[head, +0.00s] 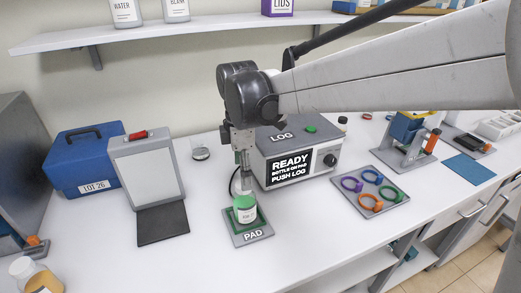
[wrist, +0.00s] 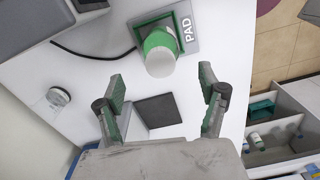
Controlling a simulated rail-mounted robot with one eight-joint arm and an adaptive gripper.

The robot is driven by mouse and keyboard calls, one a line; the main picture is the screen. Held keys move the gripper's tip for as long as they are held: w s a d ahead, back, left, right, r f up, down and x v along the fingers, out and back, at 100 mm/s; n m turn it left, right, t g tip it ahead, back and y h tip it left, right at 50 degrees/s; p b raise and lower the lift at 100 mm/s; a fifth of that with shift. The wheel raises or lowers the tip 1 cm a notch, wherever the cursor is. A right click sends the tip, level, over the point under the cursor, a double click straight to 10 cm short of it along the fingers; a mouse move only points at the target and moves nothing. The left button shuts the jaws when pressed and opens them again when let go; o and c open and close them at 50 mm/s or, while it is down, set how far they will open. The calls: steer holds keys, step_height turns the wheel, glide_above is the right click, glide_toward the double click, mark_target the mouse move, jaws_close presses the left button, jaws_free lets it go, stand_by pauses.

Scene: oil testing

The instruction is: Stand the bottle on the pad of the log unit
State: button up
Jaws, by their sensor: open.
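In the wrist view the bottle (wrist: 160,60) is beyond the fingertips, on the pad (wrist: 188,20). The log unit (head: 265,172) is just behind the pad. Its screen reads READY, BOTTLE ON PAD, PUSH LOG, and a green button (head: 311,129) is on top. My gripper (head: 245,186) points down just above the bottle. In the wrist view my gripper (wrist: 162,80) is open, with nothing between its fingers.
A blue case (head: 85,165) and a panel stand with a dark base (head: 162,224) are at left. A tray of coloured rings (head: 371,205) lies right of the log unit. An amber bottle (head: 38,277) is at front left.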

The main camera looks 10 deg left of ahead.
steer(key=shift+r, duration=0.4)
steer(key=s+d+r+m+t+y, duration=0.1)
steer(key=s+d+r+m+t, duration=0.15)
steer(key=d+m, duration=0.45)
steer(key=s+d+r+m+t, duration=0.1)
steer(key=s+d+r+m, duration=0.2)
steer(key=d, duration=0.8)
steer(key=s+d+f+m+t+h, duration=0.1)
steer(key=s+d+f+m+t, duration=0.2)
steer(key=s+d+m, duration=0.8)
steer(key=d+m, duration=0.1)
steer(key=d, duration=0.3)
steer(key=shift+s+f+t, duration=0.2)
steer(key=shift+f+t, duration=0.15)
steer(key=shift+f, duration=0.05)
steer(key=shift+f+b, duration=0.7)
steer(key=shift+f, duration=0.05)
